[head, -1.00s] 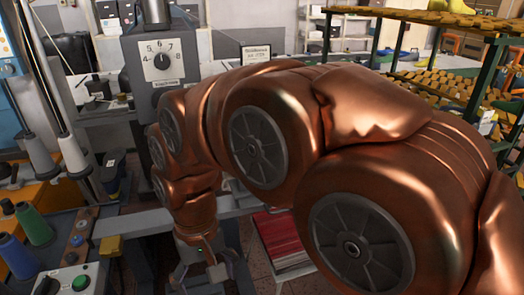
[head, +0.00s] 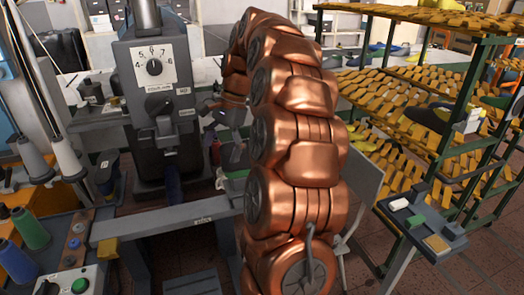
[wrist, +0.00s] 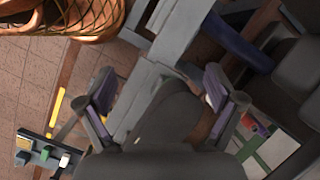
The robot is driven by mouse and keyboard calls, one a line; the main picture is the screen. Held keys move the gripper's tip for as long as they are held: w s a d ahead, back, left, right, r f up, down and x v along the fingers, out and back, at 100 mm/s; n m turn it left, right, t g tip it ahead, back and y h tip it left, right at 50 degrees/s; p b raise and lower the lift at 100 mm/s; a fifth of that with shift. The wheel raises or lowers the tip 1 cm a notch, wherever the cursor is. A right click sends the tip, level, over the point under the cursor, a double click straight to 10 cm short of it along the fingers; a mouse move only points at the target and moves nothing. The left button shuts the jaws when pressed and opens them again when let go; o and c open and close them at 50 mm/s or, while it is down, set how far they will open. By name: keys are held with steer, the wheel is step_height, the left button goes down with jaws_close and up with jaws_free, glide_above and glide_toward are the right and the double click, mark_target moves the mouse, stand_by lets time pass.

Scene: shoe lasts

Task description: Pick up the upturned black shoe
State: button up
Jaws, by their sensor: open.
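A dark, flat shoe-like shape (head: 432,120) lies on the middle level of the rack at the right in the head view. It may be the upturned black shoe, but it is too small to be sure. My gripper (head: 232,140) is left of my upright copper arm, beside the grey machine and well apart from that shape. In the wrist view my gripper (wrist: 158,82) has its two fingers wide apart. A dark grey rounded form shows between and below them; I cannot tell what it is. I see no shoe held.
The green-posted rack (head: 452,140) holds rows of yellow lasts. A grey machine (head: 160,90) with a dial stands left of my arm. A small tray (head: 425,222) and a grey chair (head: 362,190) are right of it. Thread cones (head: 35,165) stand at far left.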

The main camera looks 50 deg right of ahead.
steer(key=d+m, duration=0.2)
steer(key=d, duration=0.3)
steer(key=s+d+m, duration=0.1)
steer(key=d+m, duration=0.1)
steer(key=d, duration=0.3)
steer(key=d+m+t+p, duration=0.1)
steer(key=d+m, duration=0.1)
steer(key=d, duration=0.3)
steer(key=shift+s+f, duration=0.15)
steer(key=shift+s+d+f+m, duration=0.1)
steer(key=shift+s+d+m, duration=0.05)
steer(key=shift+d+m, duration=0.3)
steer(key=b+x, duration=0.2)
steer(key=shift+a+f+b, duration=0.1)
steer(key=shift+f+b, duration=0.15)
steer(key=shift+b, duration=0.15)
steer(key=shift+s+p+x, duration=0.1)
steer(key=shift+p+x, duration=0.3)
steer(key=shift+x, duration=0.35)
steer(key=shift+s+p+x, duration=0.15)
steer(key=shift+p+x, duration=0.25)
steer(key=shift+x, duration=0.35)
steer(key=shift+d+x, duration=0.2)
steer(key=shift+x, duration=0.9)
steer(key=shift+f, duration=0.15)
steer(key=c, duration=1.6)
steer(key=shift+c, duration=0.3)
